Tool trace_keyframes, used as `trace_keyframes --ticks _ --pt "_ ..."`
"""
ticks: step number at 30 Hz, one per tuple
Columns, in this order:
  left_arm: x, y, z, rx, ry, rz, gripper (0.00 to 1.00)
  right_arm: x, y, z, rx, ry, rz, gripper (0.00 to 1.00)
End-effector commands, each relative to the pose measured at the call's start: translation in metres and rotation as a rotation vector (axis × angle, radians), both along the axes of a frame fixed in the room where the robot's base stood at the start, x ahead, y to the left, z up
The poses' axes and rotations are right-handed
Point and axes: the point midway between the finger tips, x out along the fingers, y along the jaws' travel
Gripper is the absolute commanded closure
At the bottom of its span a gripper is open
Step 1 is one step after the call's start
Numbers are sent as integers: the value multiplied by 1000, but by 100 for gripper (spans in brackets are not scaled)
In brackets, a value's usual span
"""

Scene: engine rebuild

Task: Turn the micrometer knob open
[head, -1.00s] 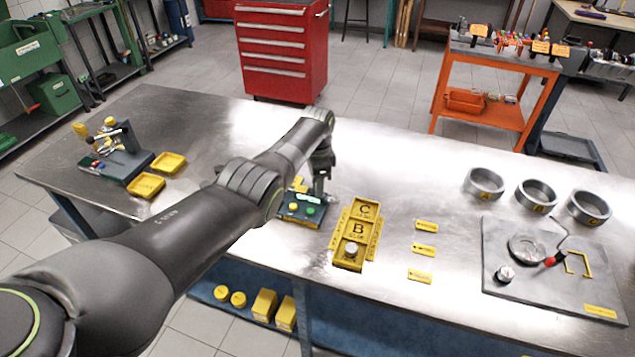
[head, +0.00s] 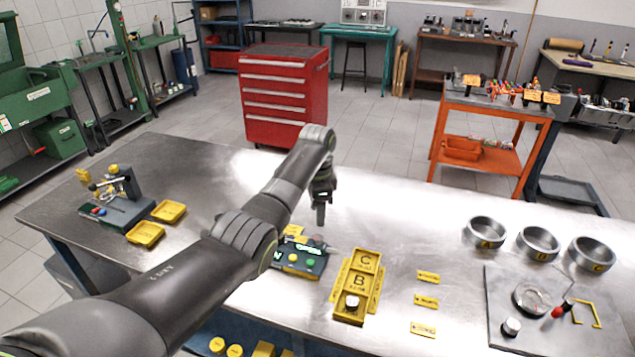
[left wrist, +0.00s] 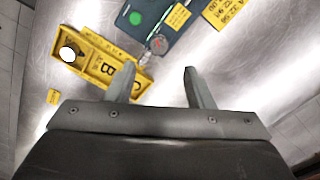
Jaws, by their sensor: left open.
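A dark teal stand (head: 290,268) with green buttons sits mid-table, partly behind my left arm. It also shows at the top of the left wrist view (left wrist: 170,28). My left gripper (head: 321,222) points down above and behind the stand. In the left wrist view its two fingers (left wrist: 160,76) are apart and empty, with the knob beyond the gap between the tips, not touched. My right gripper is not in view.
A yellow tray marked B and C (head: 356,287) stands right of the stand, holding a small metal part. Yellow labels (head: 426,302), metal rings (head: 539,243) and a grey plate (head: 500,290) lie farther right. Another teal stand (head: 115,212) and yellow trays (head: 146,233) are at left.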

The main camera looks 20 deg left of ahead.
Motion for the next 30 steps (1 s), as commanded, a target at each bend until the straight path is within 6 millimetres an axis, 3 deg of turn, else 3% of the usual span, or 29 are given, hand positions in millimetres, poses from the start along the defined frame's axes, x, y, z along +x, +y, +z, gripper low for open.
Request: trace_keyframes --ticks 6,12,18,30 --pt "1 0 49 0 -4 1 52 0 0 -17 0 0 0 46" --pt "0 0 78 1 -1 0 52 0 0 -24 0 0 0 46" --pt "0 0 88 0 0 0 52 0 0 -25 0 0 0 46" --pt "0 0 88 0 1 0 52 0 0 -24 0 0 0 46"
